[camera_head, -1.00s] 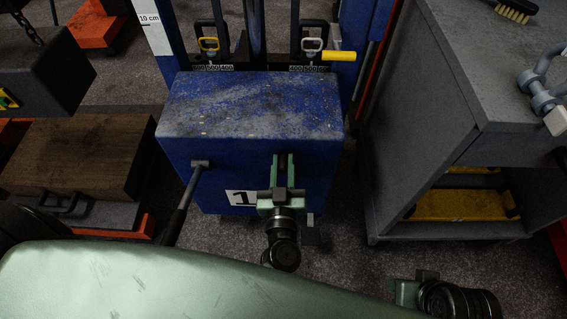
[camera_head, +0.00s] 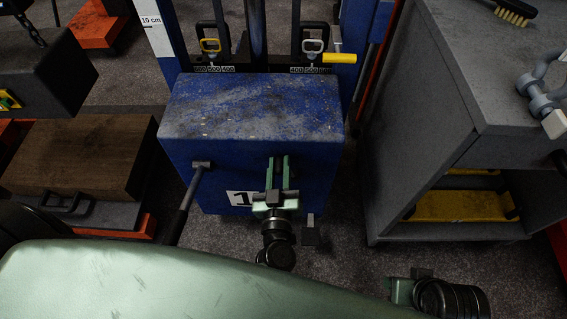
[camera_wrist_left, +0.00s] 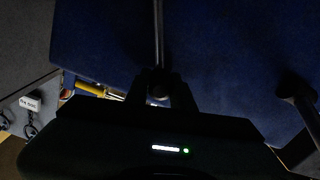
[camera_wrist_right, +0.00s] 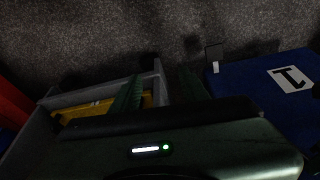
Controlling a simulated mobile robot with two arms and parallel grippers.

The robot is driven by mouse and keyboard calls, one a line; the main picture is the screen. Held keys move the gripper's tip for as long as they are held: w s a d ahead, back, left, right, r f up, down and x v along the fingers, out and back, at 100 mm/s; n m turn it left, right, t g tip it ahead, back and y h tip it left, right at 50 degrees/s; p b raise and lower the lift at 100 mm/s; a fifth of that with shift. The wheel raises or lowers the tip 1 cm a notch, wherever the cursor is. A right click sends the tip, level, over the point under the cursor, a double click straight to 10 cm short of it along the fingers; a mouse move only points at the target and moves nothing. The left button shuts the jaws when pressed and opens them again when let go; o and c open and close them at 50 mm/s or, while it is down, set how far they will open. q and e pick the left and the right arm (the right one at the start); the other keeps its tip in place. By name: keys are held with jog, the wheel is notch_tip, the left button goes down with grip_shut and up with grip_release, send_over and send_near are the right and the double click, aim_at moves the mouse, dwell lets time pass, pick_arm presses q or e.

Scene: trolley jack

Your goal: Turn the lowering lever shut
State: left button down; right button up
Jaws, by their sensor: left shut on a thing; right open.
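The blue jack body (camera_head: 250,120), labelled 1, stands in the middle of the head view. My left gripper (camera_head: 278,162) is at its front face, right of the label, with its jaws shut. In the left wrist view a thin dark rod, seemingly the lowering lever (camera_wrist_left: 158,40), runs between the fingers (camera_wrist_left: 160,88). The lever is hidden behind the gripper in the head view, and its angle is hard to judge. My right gripper (camera_head: 405,285) is low at the right; its fingers stand open and empty in the right wrist view (camera_wrist_right: 160,90).
A handle with a black grip (camera_head: 183,212) juts from the jack's left front. A grey cabinet (camera_head: 430,110) with a yellow shelf item (camera_head: 460,205) stands at the right. A wooden block (camera_head: 75,155) lies at the left.

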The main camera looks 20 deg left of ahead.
pick_arm(q)
jog(key=shift+s+a+f+n, duration=0.25)
jog(key=shift+a+f+n, duration=0.4)
jog(key=shift+n, duration=0.4)
jog(key=shift+s+a+f+n, duration=0.2)
jog(key=shift+a+f+n, duration=0.45)
jog(key=shift+n, duration=0.4)
pick_arm(e)
jog(key=shift+x, duration=0.8)
pick_arm(q)
jog(key=shift+a+r, duration=0.1)
pick_arm(e)
jog(key=shift+s, duration=0.1)
pick_arm(q)
jog(key=c, duration=1.2)
grip_release()
jog(key=shift+r, duration=0.1)
jog(key=v, duration=0.7)
jog(key=shift+s+p, duration=0.4)
jog(key=shift+p, duration=0.05)
pick_arm(e)
jog(key=x, duration=0.2)
jog(key=shift+f, duration=0.45)
